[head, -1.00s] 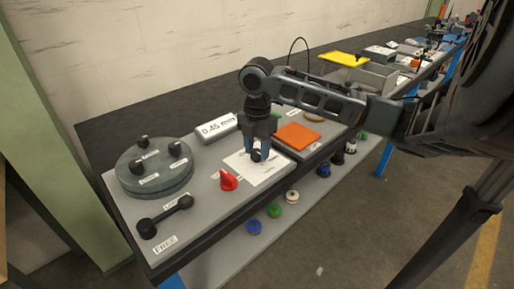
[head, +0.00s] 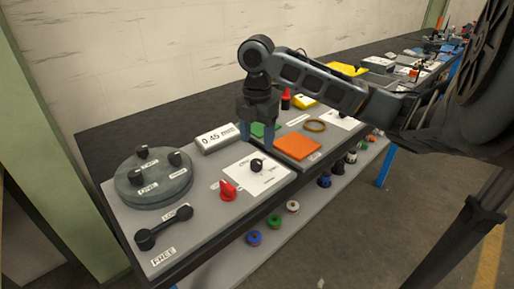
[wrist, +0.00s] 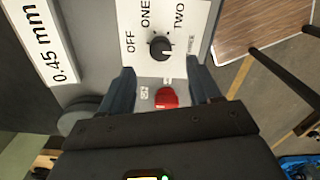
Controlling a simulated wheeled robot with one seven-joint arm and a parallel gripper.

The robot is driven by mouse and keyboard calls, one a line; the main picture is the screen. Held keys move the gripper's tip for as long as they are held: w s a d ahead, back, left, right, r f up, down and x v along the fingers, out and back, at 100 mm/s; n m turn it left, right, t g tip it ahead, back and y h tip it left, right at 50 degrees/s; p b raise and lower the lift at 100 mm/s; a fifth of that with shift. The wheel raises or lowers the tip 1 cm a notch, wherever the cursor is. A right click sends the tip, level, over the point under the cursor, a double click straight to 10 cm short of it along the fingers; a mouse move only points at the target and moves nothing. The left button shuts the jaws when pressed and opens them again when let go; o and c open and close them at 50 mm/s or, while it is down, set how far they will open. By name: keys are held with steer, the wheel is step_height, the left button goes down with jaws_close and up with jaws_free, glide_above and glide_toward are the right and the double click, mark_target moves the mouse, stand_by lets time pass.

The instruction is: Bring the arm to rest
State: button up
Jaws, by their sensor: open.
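My gripper (head: 258,132) is open and empty, raised above the bench in the head view, with its fingers pointing down. In the wrist view its two fingers (wrist: 163,90) stand apart. Below them is a black knob (head: 257,165) on a white card marked OFF, ONE and TWO; it also shows in the wrist view (wrist: 161,48). The knob is clear of the fingers. A red knob (head: 228,190) sits beside the card, and it shows between the fingers in the wrist view (wrist: 166,97).
A round grey plate (head: 153,182) with black knobs and a black lever (head: 163,227) marked FREE are at left. A 0.45 mm block (head: 216,138), an orange pad (head: 297,146) and a brass ring (head: 314,125) lie nearby. Several spools (head: 274,220) stand on the lower shelf.

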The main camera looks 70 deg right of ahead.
steer(key=shift+r, duration=0.3)
stand_by(0.4)
